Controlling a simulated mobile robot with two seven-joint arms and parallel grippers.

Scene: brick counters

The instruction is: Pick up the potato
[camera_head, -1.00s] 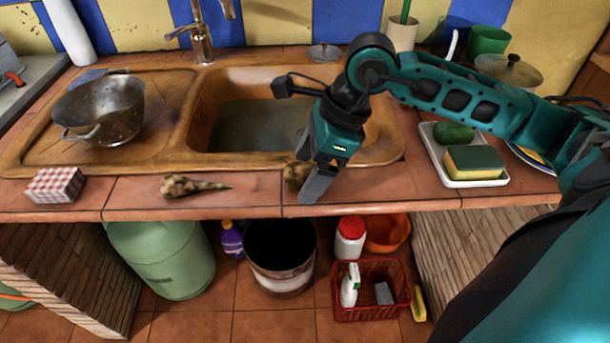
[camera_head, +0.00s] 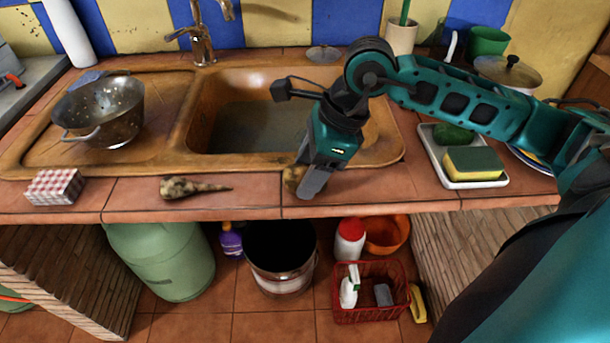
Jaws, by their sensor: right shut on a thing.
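The potato (camera_head: 291,177) is a small brown lump on the front strip of the tiled counter, just before the sink's front rim. It is partly hidden by my right gripper (camera_head: 303,182). The right gripper points down from above and is shut on the potato, with one grey finger in front on its right side. The far finger is mostly hidden. I cannot tell whether the potato is clear of the counter. My left gripper is not in view.
A brown root vegetable (camera_head: 192,188) and a red checked box (camera_head: 54,187) lie to the left on the counter's front strip. A metal colander (camera_head: 101,110) stands on the drainboard beside the sink (camera_head: 199,130). A white tray (camera_head: 437,157) holds a sponge at right.

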